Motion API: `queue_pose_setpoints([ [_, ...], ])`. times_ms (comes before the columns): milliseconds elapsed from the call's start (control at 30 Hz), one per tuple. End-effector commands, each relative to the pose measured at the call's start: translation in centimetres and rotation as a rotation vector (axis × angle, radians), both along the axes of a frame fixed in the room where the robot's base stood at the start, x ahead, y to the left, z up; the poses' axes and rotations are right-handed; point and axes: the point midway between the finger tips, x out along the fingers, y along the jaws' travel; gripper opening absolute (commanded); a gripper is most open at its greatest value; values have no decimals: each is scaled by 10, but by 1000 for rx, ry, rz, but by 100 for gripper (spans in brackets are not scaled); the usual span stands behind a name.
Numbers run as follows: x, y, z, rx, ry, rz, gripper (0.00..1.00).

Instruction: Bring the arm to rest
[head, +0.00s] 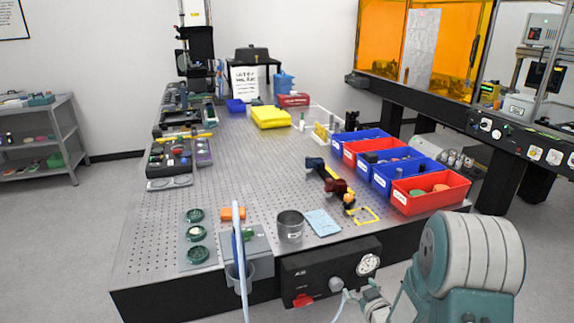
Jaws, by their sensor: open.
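My arm shows at the lower right as a teal link with a big pale grey, ribbed round joint, in front of the bench's near right corner. My gripper (358,296) is small and partly seen, low in the picture left of that joint. It is open, and I see nothing held in it. It is in front of the black front panel (313,276), below the round gauge (368,264). Whether it touches the panel I cannot tell. The rest of my arm is cut off by the lower edge.
The perforated bench (255,165) carries a metal cup (290,226), a light blue cloth (323,222), a yellow frame (362,215) and a red bin (430,190) near its front. Grey floor is free at left.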

Motion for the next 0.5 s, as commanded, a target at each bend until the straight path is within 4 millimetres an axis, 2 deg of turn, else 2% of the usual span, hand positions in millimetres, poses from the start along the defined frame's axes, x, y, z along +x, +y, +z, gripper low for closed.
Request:
queue_pose_setpoints([
  [33, 1, 0, 16, -21, 17, -14, 93],
  [267, -9, -6, 70, -84, 148, -105, 93],
  [500, -43, -6, 122, -103, 285, -203, 93],
])
